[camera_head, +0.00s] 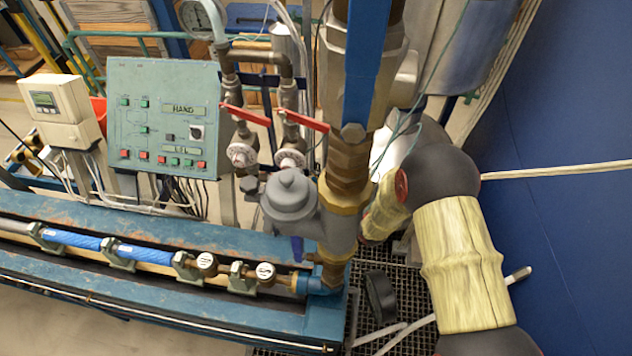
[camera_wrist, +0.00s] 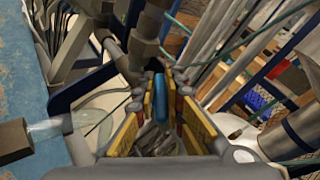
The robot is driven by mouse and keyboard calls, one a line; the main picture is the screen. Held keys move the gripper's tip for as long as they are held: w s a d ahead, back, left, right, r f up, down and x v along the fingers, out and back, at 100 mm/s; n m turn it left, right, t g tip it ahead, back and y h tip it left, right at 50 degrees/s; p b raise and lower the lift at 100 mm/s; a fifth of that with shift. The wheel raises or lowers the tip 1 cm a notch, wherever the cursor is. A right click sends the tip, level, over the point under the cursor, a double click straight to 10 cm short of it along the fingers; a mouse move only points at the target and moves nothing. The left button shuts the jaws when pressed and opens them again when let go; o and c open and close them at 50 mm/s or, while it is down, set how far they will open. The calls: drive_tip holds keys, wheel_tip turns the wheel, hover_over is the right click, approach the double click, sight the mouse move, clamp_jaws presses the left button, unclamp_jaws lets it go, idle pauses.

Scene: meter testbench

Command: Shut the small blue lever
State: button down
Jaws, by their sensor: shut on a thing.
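In the wrist view the small blue lever (camera_wrist: 159,88) stands between the two yellow-and-grey fingers of my gripper (camera_wrist: 164,90), which is shut on it. In the head view a small dark-blue piece (camera_head: 297,248) hangs below the grey round meter body (camera_head: 291,200); I cannot tell for sure that it is the same lever. My arm reaches in from the lower right there, and the gripper itself is hidden behind the thick vertical pipe.
Two red-handled valves (camera_head: 246,116) stand left of the thick brass-and-grey pipe (camera_head: 345,185). A green control panel (camera_head: 163,115) is further left. A blue bench beam (camera_head: 150,290) with a horizontal pipe line runs along the front. A blue wall (camera_head: 570,110) bounds the right.

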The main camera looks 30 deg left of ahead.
drive_tip(key=c, duration=1.8)
unclamp_jaws()
drive_tip(key=shift+c, duration=0.2)
drive_tip(key=v, duration=1.2)
